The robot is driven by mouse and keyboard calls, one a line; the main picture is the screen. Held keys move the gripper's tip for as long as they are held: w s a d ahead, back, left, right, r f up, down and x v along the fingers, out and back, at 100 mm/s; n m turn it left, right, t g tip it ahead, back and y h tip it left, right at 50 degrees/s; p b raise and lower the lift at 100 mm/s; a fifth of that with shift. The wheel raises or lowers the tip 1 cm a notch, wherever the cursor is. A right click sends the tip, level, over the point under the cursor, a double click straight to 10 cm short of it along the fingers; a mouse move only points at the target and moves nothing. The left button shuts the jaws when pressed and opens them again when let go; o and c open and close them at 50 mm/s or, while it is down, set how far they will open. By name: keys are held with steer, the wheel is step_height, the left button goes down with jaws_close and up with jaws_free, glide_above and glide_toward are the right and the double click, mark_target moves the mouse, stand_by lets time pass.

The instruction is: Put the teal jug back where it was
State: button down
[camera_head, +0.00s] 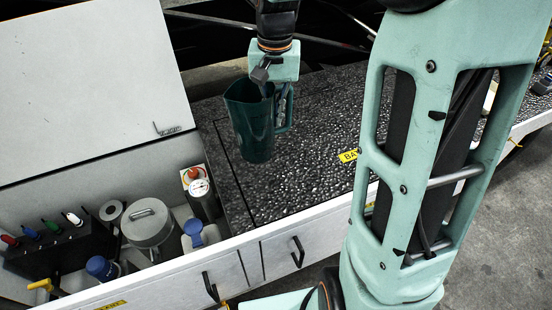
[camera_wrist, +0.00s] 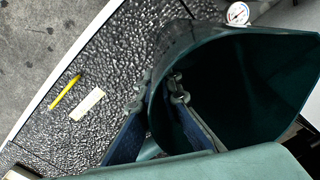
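The teal jug (camera_head: 252,125) is dark, open-topped and close to upright over the black textured worktop (camera_head: 310,120), its handle to the right. I cannot tell whether its base touches the worktop. My gripper (camera_head: 262,80) comes down from above at its rim. In the wrist view the jug (camera_wrist: 255,75) fills the right side, its mouth facing the camera. My gripper (camera_wrist: 160,98) has one finger inside the jug and the other outside, pinching the wall near the handle. The handle is mostly hidden there.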

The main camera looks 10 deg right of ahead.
steer(key=shift+a+f+b, duration=0.3)
steer(key=shift+a+b, duration=0.05)
steer(key=shift+b, duration=0.1)
steer(key=w+d+f+p, duration=0.2)
steer(key=w+d+f, duration=0.6)
steer(key=w+f, duration=0.3)
steer(key=shift+w+f+m, duration=0.2)
steer(key=shift+f+m, duration=0.1)
steer(key=shift+f, duration=0.6)
steer(key=shift+f, duration=0.2)
steer(key=c, duration=2.2)
jaws_free()
steer(key=shift+o, duration=0.2)
steer(key=shift+r, duration=0.15)
